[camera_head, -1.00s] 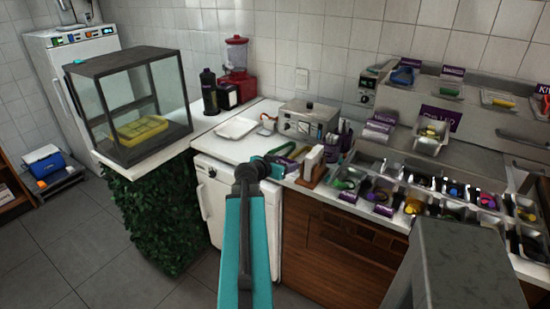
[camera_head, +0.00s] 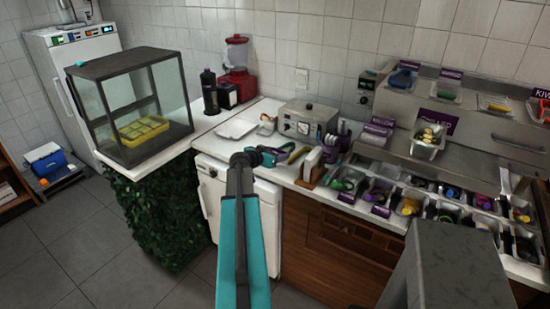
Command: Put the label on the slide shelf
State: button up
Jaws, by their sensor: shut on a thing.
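My gripper (camera_head: 284,153) is at the end of my teal arm, over the counter in front of the steel machine. It looks small and is partly hidden by my wrist. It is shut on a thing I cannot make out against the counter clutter. Several purple labels show on the right: a large one (camera_head: 438,121) on the steel unit behind a tray of pale slices, one (camera_head: 451,74) on the upper ledge, and a kiwi label (camera_head: 540,93) at the right edge. I take the stepped steel unit (camera_head: 490,135) for the slide shelf, but cannot be sure.
Topping trays (camera_head: 440,205) with small labels fill the right counter. The steel machine (camera_head: 308,121), a white tray (camera_head: 235,128), dark bottles (camera_head: 209,92) and a red blender (camera_head: 238,70) stand behind my gripper. A glass case (camera_head: 135,105) stands left. A grey block (camera_head: 460,270) is at front right.

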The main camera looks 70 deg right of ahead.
jog(key=shift+w+d, duration=0.1)
dwell(0.3)
jog(key=shift+w+d, duration=0.25)
jog(key=shift+d, duration=0.1)
jog(key=shift+f+p, duration=1.15)
jog(key=shift+f, duration=0.65)
jog(key=shift+f+b, duration=0.2)
jog(key=shift+b, duration=0.1)
jog(key=o, duration=1.1)
jog(key=shift+r, duration=0.1)
jog(key=shift+r+p, duration=0.2)
jog(key=shift+p, duration=0.2)
